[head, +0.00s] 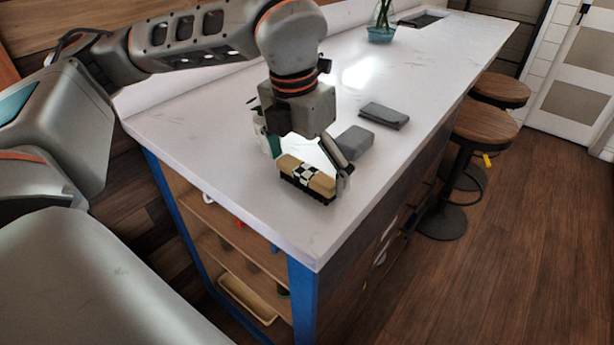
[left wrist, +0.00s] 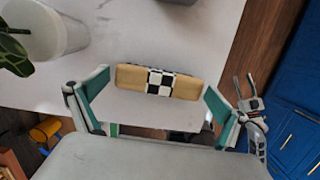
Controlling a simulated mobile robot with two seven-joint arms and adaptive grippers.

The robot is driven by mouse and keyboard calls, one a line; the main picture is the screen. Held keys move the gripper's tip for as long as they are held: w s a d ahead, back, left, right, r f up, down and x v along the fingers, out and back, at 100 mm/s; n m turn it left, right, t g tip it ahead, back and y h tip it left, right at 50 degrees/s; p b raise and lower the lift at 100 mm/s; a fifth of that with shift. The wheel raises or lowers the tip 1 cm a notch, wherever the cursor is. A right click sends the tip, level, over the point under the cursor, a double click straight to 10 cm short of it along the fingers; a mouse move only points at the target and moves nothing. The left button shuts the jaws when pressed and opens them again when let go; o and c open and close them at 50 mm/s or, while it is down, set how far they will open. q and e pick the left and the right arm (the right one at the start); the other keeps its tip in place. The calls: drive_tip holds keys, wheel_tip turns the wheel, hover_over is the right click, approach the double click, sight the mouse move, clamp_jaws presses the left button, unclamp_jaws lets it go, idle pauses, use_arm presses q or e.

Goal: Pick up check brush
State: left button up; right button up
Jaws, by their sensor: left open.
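The check brush (head: 305,178) lies on the white counter near its front corner. It has a tan body, a black-and-white checkered band and dark bristles underneath. My left gripper (head: 308,163) is open and pointing down over it, with a finger at either end. In the left wrist view, the brush (left wrist: 131,76) sits level between the spread green-padded fingers of my left gripper (left wrist: 155,88), with a gap at each side. A small grey jointed part (left wrist: 250,115) at the right of that view looks like my right gripper; its jaws are unclear.
A grey block (head: 354,141) and a dark grey flat item (head: 384,116) lie behind the brush. A whitish pot (left wrist: 55,38) with a leafy plant stands nearby. The counter (head: 300,228) is clear in front. Stools (head: 484,125) stand to the right.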

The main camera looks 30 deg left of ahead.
sight(307, 170)
use_arm(q)
drive_tip(key=shift+f, duration=0.2)
drive_tip(key=c, duration=1)
drive_tip(key=shift+o, duration=0.2)
drive_tip(key=shift+r, duration=0.45)
wheel_tip(307, 170, up, 19)
drive_tip(key=p, duration=0.2)
drive_tip(key=shift+r, duration=0.1)
